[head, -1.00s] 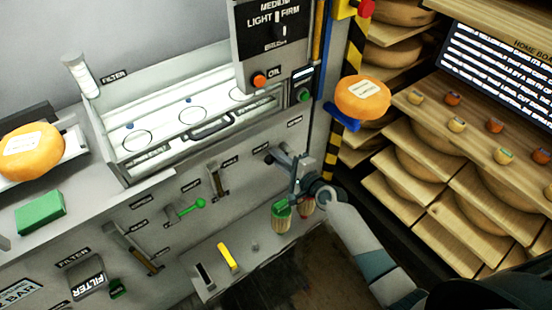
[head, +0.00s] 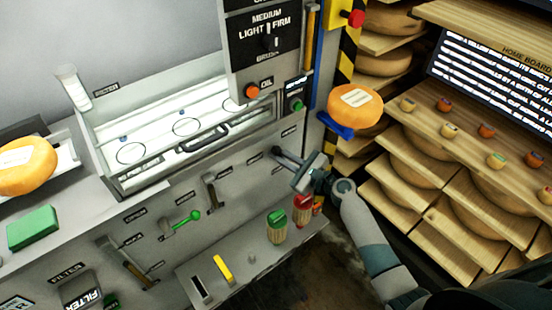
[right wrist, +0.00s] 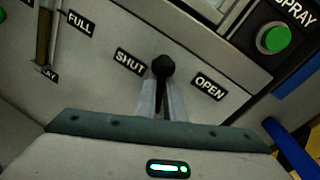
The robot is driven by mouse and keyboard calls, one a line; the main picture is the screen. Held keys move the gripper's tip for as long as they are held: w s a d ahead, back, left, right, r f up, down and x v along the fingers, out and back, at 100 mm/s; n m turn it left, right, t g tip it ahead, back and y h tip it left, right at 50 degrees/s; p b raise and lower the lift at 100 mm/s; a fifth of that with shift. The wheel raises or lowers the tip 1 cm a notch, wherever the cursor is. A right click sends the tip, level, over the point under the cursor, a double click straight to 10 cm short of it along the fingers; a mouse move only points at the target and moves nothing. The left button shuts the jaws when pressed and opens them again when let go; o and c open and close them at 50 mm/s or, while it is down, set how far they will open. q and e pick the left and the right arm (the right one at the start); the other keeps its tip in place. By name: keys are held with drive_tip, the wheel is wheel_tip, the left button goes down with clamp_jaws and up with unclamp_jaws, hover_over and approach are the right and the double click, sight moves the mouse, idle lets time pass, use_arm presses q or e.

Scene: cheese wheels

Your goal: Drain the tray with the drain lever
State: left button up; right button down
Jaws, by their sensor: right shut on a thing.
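The drain lever (right wrist: 163,68) has a dark round knob and stands between the SHUT label (right wrist: 130,62) and the OPEN label (right wrist: 208,87) in the right wrist view. My right gripper (right wrist: 162,98) is shut on the lever, a finger on each side just below the knob. In the head view my right gripper (head: 288,164) is at the machine's front panel and hides much of the lever. The tray (head: 120,185) is a long, lit, white-bottomed basin at the upper middle, with a dark handle. My left gripper is out of view.
A green brush (head: 277,226) and a red brush (head: 302,210) stand on the low ledge below my gripper. Another lever with a green knob (head: 194,216) is to the left. An orange cheese wheel (head: 355,106) sits on a blue holder at right, beside wooden shelves.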

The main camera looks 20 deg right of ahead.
drive_tip(key=shift+w+d+r+m, duration=0.2)
drive_tip(key=shift+d+m, duration=0.35)
drive_tip(key=shift+m, duration=0.45)
drive_tip(key=c, duration=1.8)
unclamp_jaws()
drive_tip(key=shift+c, duration=0.2)
